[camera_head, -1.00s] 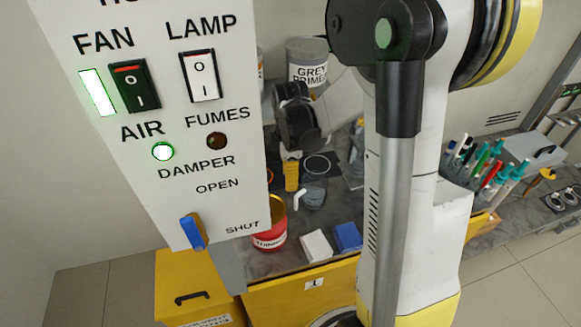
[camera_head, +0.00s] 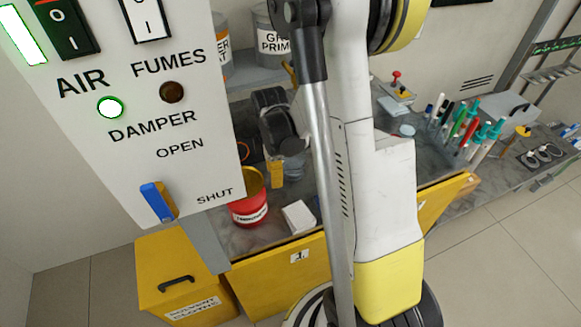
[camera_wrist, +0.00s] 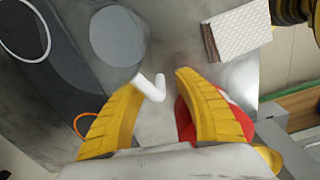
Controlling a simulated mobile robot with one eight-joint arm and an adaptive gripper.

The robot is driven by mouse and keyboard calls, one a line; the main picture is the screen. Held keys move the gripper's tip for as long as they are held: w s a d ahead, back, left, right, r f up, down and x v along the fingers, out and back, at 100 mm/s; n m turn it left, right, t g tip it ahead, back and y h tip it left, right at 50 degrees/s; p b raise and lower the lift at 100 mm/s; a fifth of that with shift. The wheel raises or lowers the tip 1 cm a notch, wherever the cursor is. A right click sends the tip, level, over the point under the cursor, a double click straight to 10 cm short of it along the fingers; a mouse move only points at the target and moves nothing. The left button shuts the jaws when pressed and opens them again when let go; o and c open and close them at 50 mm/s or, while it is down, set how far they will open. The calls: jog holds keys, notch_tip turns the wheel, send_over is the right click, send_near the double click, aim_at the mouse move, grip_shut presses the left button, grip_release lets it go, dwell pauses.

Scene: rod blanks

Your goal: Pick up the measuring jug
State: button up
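The measuring jug (camera_wrist: 117,38) shows in the wrist view from above as a grey round shape with a white bent handle reaching toward my fingers. In the head view the grey jug (camera_head: 293,163) stands on the bench, partly hidden by my gripper and arm. My gripper (camera_wrist: 160,82) has two yellow ribbed fingers. They are open, apart, with the handle's end in front of and between their tips. I cannot tell whether a finger touches the handle. In the head view one yellow finger (camera_head: 277,174) hangs beside the jug.
A red tin (camera_head: 249,203) stands close to my gripper; its red side shows behind the right finger in the wrist view. A white-topped block (camera_wrist: 237,32) lies nearby. A control panel (camera_head: 150,130) blocks the left foreground. Pens (camera_head: 468,128) stand at the right.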

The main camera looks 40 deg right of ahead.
jog(key=shift+r, duration=0.1)
grip_shut()
